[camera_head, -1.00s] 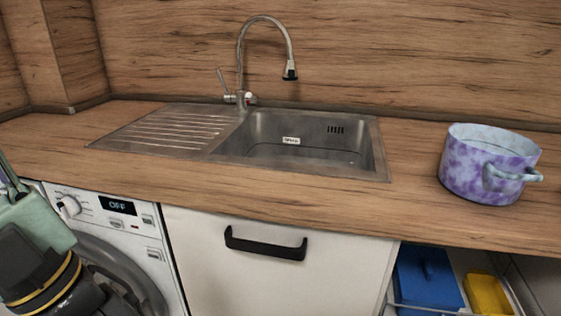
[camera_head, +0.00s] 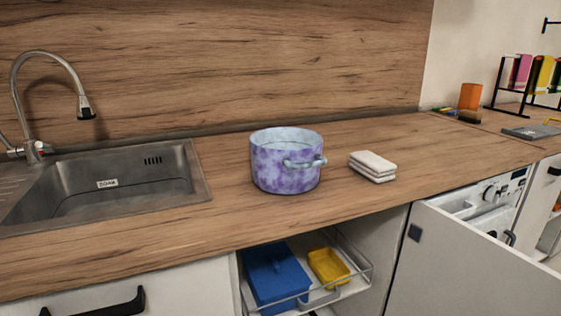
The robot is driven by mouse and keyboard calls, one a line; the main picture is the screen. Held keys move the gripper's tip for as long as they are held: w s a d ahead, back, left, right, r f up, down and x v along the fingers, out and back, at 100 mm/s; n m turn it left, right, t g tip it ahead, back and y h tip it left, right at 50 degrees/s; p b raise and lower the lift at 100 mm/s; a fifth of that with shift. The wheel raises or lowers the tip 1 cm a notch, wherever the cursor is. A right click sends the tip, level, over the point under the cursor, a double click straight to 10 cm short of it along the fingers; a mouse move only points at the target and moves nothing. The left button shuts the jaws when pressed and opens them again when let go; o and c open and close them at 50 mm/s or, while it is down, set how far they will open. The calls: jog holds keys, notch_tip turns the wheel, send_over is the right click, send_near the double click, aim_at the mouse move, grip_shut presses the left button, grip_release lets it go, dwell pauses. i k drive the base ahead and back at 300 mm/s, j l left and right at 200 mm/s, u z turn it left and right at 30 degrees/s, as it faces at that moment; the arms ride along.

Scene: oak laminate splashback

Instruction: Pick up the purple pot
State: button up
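The purple pot (camera_head: 283,165) stands upright on the wooden countertop, right of the sink. It has a mottled purple and pale surface, an open top and a pale loop handle on the side facing me. The inside of the pot shows only near the rim. My gripper is not in view now, so its distance from the pot cannot be seen.
Folded white cloths (camera_head: 372,166) lie right of the pot. The metal sink (camera_head: 100,185) with its tall tap (camera_head: 50,60) is at left. Below, an open drawer holds a blue container (camera_head: 273,275) and a yellow container (camera_head: 328,266). An open cabinet door (camera_head: 480,265) stands at right.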

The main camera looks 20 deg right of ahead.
aim_at(285, 160)
jog(key=j+z, duration=0.1)
jog(key=z, duration=0.7)
jog(key=i+j+z, duration=0.1)
jog(key=i+z, duration=0.25)
jog(key=i, duration=0.55)
